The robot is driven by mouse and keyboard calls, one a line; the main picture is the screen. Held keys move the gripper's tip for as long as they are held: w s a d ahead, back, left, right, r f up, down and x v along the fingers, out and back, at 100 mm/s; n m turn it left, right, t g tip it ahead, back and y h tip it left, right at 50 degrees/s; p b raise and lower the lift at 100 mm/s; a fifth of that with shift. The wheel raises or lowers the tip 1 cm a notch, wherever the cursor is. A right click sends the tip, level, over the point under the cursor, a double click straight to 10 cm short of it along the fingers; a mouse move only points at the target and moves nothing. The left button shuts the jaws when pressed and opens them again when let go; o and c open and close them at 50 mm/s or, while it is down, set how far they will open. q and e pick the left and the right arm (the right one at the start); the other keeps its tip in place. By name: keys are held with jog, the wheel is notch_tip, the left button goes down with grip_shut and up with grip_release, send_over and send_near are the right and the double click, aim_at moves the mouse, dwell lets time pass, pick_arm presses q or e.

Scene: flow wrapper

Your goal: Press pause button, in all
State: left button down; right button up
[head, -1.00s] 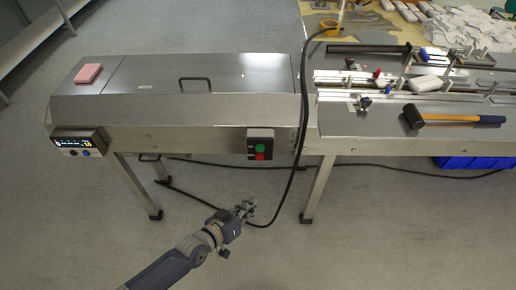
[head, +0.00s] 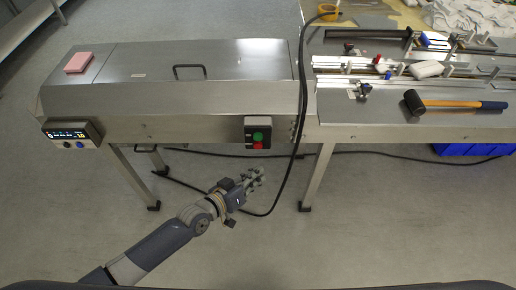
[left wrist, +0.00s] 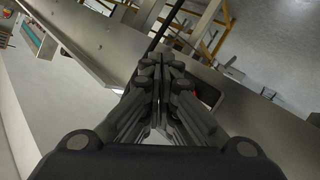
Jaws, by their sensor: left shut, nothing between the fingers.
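A dark button box (head: 257,132) is on the front side of the steel machine. It has a green button (head: 258,137) above a red button (head: 258,146); I cannot read any pause label. A control panel (head: 72,134) with a lit display and small knobs is at the machine's left end. My left gripper (head: 257,174) is shut and empty, in front of and below the button box in the head view, apart from it in the picture. In the left wrist view, the closed fingers (left wrist: 163,62) hide most of the button box (left wrist: 209,94). My right gripper is out of view.
A black cable (head: 299,120) hangs down right of the button box and loops on the floor near my left gripper. A pink block (head: 82,62) lies on the machine's left end. A mallet (head: 455,104) lies on the right section. The front floor is clear.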

aim_at(258, 145)
pick_arm(q)
jog(key=shift+w+b, duration=1.55)
jog(key=shift+w, duration=1.35)
jog(key=shift+w+b, duration=0.35)
jog(key=shift+w, duration=0.1)
jog(key=shift+w+b, duration=0.4)
jog(key=shift+w, duration=0.05)
jog(key=shift+s, duration=0.1)
jog(key=shift+s+p, duration=0.7)
jog(key=shift+s, duration=0.1)
